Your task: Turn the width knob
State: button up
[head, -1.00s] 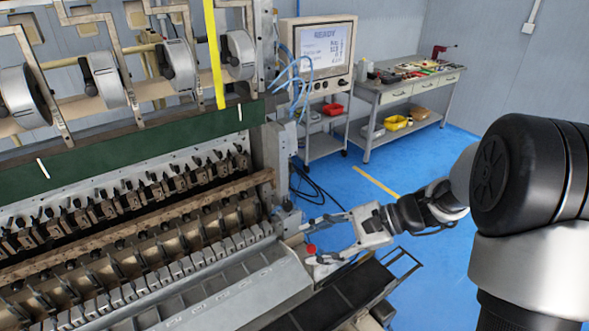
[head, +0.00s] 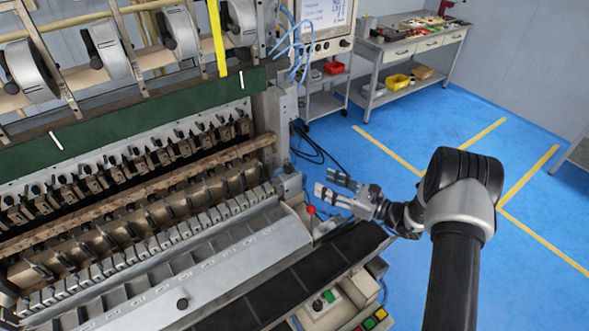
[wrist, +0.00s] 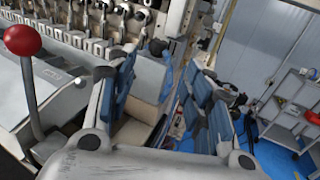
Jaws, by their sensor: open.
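My gripper (head: 325,184) is open and empty, above the right end of the coil winder (head: 240,255). In the wrist view, its two blue-padded fingers (wrist: 163,85) stand apart with nothing between them. No knob is clearly marked as the width knob. A dark round knob (head: 317,304) sits on a light control box (head: 328,309) at the bottom, below and apart from my gripper. I cannot tell which one is for width.
A red ball-topped lever (head: 311,210) stands just below my gripper; its red ball (wrist: 22,39) is at left in the wrist view. Coloured buttons (head: 375,319) are at the bottom. A monitor (head: 324,14) and workbench (head: 410,42) stand behind. Blue floor at right is clear.

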aim_at(292, 168)
jog(key=x, duration=1.2)
jog(key=shift+a+b, duration=0.15)
jog(key=shift+b, duration=0.15)
jog(key=shift+c, duration=0.6)
jog(key=c, duration=0.9)
jog(key=shift+w+f+b, duration=0.1)
jog(key=shift+b, duration=0.35)
